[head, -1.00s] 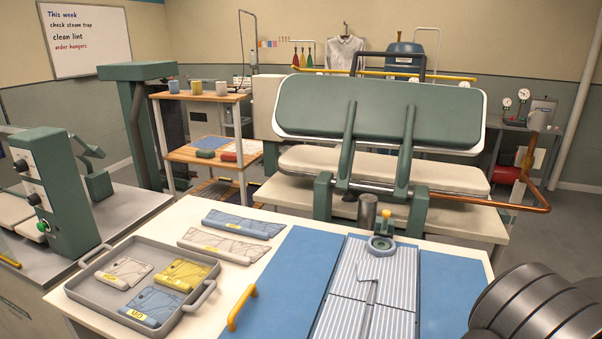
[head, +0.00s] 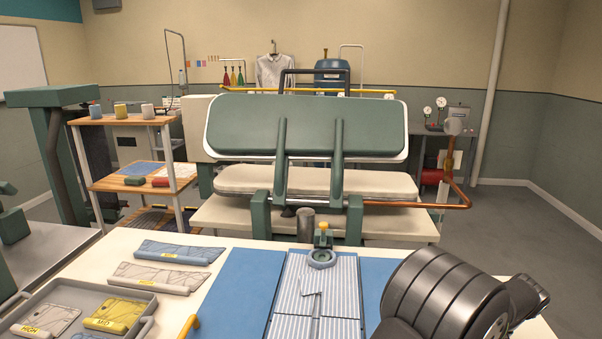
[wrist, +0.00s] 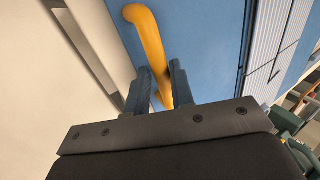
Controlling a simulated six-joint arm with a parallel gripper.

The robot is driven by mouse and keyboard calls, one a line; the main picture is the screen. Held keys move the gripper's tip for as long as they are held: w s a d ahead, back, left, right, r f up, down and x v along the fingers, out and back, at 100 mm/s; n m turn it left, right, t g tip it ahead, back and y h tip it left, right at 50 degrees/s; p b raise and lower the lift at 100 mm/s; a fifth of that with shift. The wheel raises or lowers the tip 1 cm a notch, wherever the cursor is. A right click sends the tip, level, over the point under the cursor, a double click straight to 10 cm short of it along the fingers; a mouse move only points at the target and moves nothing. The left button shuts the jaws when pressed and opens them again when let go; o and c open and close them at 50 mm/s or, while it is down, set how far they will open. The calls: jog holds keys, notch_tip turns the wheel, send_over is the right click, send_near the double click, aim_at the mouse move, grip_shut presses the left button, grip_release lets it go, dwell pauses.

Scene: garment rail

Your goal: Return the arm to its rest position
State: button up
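My gripper (wrist: 160,85) shows only in the wrist view. Its two dark fingers stand apart. A yellow handle (wrist: 150,45) on the blue board (wrist: 205,40) shows beyond and between them; I see no grip on it. The handle also shows at the lower edge of the head view (head: 188,327), with no finger at its visible part. My dark, ribbed arm link (head: 440,295) fills the lower right of the head view, over the board's right part. The rest of the arm down to the gripper is out of that view.
A grey tray (head: 143,296) with labelled packets lies at lower left. Two flat packets (head: 180,252) (head: 150,278) lie behind it. Floor at right is clear.

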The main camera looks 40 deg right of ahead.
jog(key=shift+x, duration=1)
